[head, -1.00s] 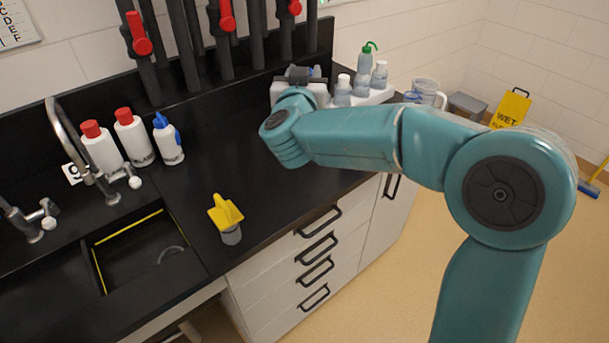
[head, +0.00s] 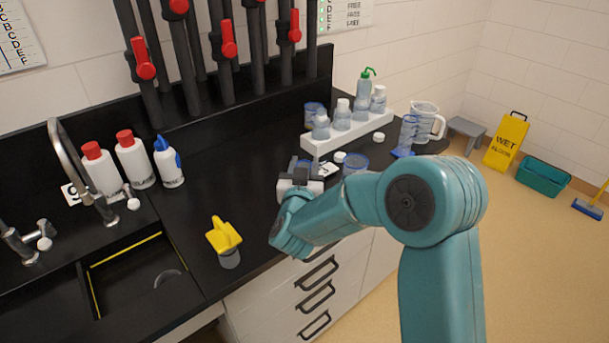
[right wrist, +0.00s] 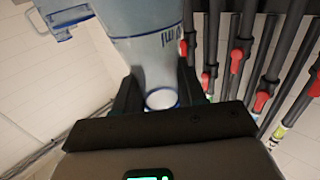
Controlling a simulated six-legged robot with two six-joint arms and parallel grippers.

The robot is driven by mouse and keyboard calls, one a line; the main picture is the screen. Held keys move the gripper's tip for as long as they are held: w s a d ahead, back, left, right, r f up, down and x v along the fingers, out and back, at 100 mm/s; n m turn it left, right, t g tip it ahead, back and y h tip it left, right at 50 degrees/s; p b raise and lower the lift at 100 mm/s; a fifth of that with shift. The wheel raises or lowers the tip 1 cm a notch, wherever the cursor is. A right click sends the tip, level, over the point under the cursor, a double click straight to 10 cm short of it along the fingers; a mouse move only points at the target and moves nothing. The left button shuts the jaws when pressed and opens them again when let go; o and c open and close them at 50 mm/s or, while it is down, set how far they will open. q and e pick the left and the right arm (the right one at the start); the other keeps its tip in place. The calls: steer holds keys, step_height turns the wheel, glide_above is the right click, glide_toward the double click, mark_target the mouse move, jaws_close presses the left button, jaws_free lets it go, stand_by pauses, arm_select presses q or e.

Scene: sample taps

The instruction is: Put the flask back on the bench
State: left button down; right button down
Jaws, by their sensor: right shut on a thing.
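My right gripper (head: 303,170) is over the black bench (head: 225,165), in front of the white bottle rack. In the right wrist view its fingers (right wrist: 160,98) are shut on the flask (right wrist: 150,50), a clear vessel with blue markings. Its narrow part is between the fingers and its wide body extends toward the top of that picture. In the head view the flask is mostly hidden by the gripper. I cannot tell whether it touches the bench. My left gripper is not in view.
The white rack (head: 350,132) holds several bottles. A blue-rimmed vessel (head: 356,163), a cylinder (head: 408,132) and a jug (head: 426,122) stand right of the gripper. The bench between bottles and gripper is clear.

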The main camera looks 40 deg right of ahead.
steer(key=f, duration=0.2)
steer(key=shift+w+f, duration=0.25)
steer(key=shift+f, duration=0.15)
steer(key=shift+s+r, duration=0.15)
steer(key=shift+s, duration=0.05)
steer(key=c, duration=0.7)
jaws_free()
steer(key=shift+w+f, duration=0.2)
steer(key=shift+f, duration=0.05)
steer(key=shift+o, duration=0.2)
steer(key=shift+s, duration=0.15)
steer(key=shift+r, duration=0.1)
